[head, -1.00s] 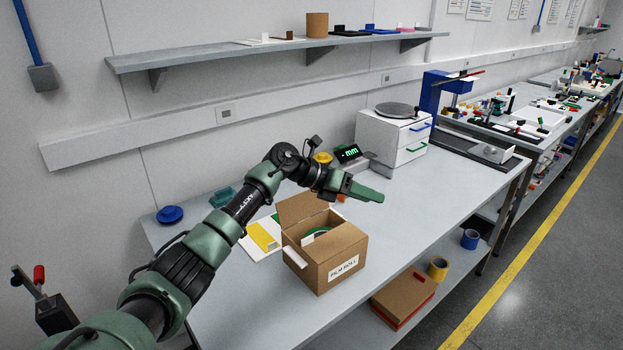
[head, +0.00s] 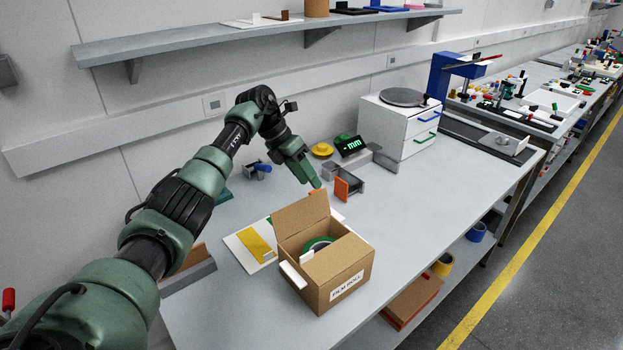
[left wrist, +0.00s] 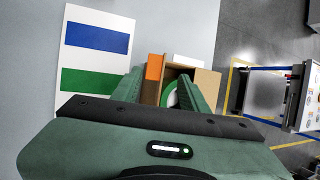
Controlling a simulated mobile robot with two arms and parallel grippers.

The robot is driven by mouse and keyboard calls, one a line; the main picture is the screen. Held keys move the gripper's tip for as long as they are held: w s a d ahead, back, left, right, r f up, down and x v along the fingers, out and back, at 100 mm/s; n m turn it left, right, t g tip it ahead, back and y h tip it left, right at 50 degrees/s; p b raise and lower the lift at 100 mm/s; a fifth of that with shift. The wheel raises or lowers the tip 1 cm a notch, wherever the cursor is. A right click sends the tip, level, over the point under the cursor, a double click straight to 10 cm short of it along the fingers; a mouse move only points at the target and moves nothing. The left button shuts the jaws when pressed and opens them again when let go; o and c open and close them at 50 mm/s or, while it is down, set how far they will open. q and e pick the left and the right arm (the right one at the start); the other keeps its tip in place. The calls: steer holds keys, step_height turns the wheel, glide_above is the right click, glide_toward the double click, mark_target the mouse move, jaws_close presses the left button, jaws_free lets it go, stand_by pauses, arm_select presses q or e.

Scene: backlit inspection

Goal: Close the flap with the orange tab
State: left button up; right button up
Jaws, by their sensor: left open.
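The cardboard box (head: 325,275), labelled FILM ROLL, stands open on the bench with a green-rimmed roll (head: 318,243) inside. Its back flap (head: 301,213) stands up, and an orange tab (head: 316,192) shows at its top edge. White tabs show at the left flap (head: 293,275) and inside the opening. My left gripper (head: 316,184) points down just behind the raised flap, close to the orange tab; I cannot tell whether they touch. In the left wrist view the orange tab (left wrist: 154,67) and the box (left wrist: 205,80) appear between and beyond the open fingers (left wrist: 160,88). My right gripper is not in view.
A striped card (head: 232,243) lies left of the box. Behind stand a grey holder with an orange face (head: 342,189), a yellow knob (head: 321,150), a display (head: 352,146) and a drawer cabinet (head: 390,130). The bench right of the box is clear.

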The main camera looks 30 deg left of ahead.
arm_select(q)
steer(key=shift+w+d+f, duration=0.1)
steer(key=shift+w+f, duration=0.2)
steer(key=shift+f, duration=0.3)
steer(key=shift+w+d+f, duration=0.1)
steer(key=shift+w+f, duration=0.2)
steer(key=shift+f, duration=0.3)
steer(key=shift+d+f, duration=0.1)
steer(key=shift+f, duration=0.15)
steer(key=c, duration=0.9)
jaws_close()
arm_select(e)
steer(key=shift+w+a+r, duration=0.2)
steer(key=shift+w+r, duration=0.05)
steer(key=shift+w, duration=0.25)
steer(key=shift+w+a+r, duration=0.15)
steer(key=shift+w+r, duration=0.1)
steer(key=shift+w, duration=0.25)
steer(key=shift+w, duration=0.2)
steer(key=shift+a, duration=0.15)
